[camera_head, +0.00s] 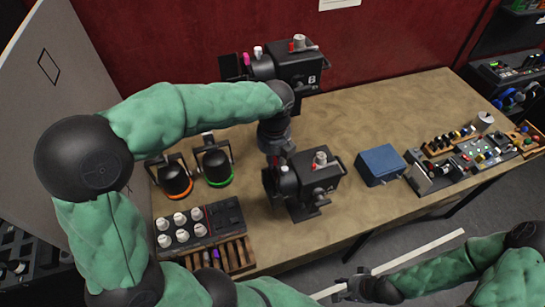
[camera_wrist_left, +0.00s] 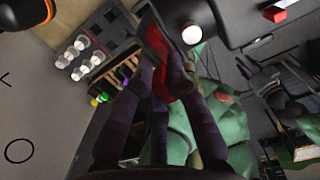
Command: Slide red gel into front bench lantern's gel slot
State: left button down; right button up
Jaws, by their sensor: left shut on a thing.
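The front bench lantern (camera_head: 318,178) is a black box with a knob on top, standing mid-bench; its dark body also fills the top of the left wrist view (camera_wrist_left: 236,22). My left gripper (camera_head: 272,152) points down at the lantern's left side. In the left wrist view, my left gripper's dark fingers (camera_wrist_left: 164,72) are shut on the red gel (camera_wrist_left: 156,42), a flat red sheet beside the lantern body. The gel slot is not clearly visible, and I cannot tell whether the gel touches it. My right gripper (camera_head: 348,287) is low, off the bench's front edge; its fingers are unclear.
A second lantern (camera_head: 300,68) stands at the back. Two round lamps (camera_head: 215,165), a control box with white knobs (camera_head: 226,214) and a slotted wooden rack (camera_head: 236,256) lie left. A blue box (camera_head: 379,164) and small consoles stand right. Bench surface between them is clear.

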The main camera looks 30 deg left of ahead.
pick_arm(q)
notch_tip(320, 180, down, 6)
jog(key=b, duration=0.3)
jog(key=shift+f+b, duration=0.15)
jog(key=shift+b, duration=0.15)
dwell(1.5)
jog(key=c, duration=1.2)
grip_release()
jog(key=shift+o, duration=0.2)
jog(key=r, duration=1.2)
jog(key=shift+s+d, duration=0.3)
jog(key=shift+s, duration=0.05)
jog(key=shift+f, duration=0.1)
